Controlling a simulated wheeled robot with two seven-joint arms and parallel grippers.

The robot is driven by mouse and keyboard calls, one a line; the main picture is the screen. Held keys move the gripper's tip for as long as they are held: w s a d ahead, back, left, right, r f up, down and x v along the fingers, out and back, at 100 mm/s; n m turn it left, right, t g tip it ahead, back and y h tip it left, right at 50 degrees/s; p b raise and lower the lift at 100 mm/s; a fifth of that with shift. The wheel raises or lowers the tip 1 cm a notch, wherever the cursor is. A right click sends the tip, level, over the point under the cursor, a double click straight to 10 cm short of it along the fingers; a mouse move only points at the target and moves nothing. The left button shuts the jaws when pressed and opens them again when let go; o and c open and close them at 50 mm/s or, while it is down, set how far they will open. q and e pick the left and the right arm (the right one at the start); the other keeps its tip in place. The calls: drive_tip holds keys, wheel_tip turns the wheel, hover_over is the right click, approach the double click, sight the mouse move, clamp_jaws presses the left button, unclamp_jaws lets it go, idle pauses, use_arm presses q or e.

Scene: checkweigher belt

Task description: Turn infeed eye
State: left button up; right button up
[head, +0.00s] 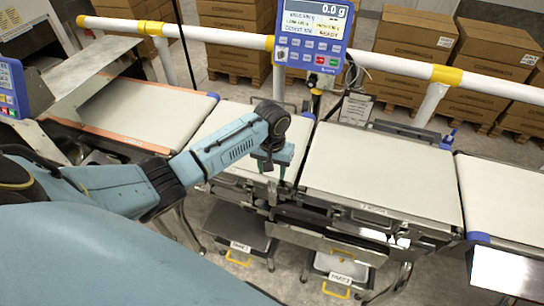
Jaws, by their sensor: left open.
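My left arm reaches in from the left over the belts. Its gripper (272,164) points down at the near edge of the belt line, by the gap between the second belt (228,118) and the wide weigh belt (385,172). The gripper is open, with dark greenish fingers seen from above and nothing visible between them. I cannot clearly make out the infeed eye; it may be hidden behind my wrist and fingers. My right gripper is out of view.
A display terminal (314,32) reading 0.0 g stands behind the belts at a white and yellow rail (395,65). A blue clamp (448,139) sits at the weigh belt's far right corner. Labelled trays (340,270) are below. Stacked cartons (415,40) stand behind.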

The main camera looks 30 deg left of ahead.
use_arm(q)
wheel_tip(320, 180, up, 5)
drive_tip(key=shift+r, duration=0.1)
idle(0.6)
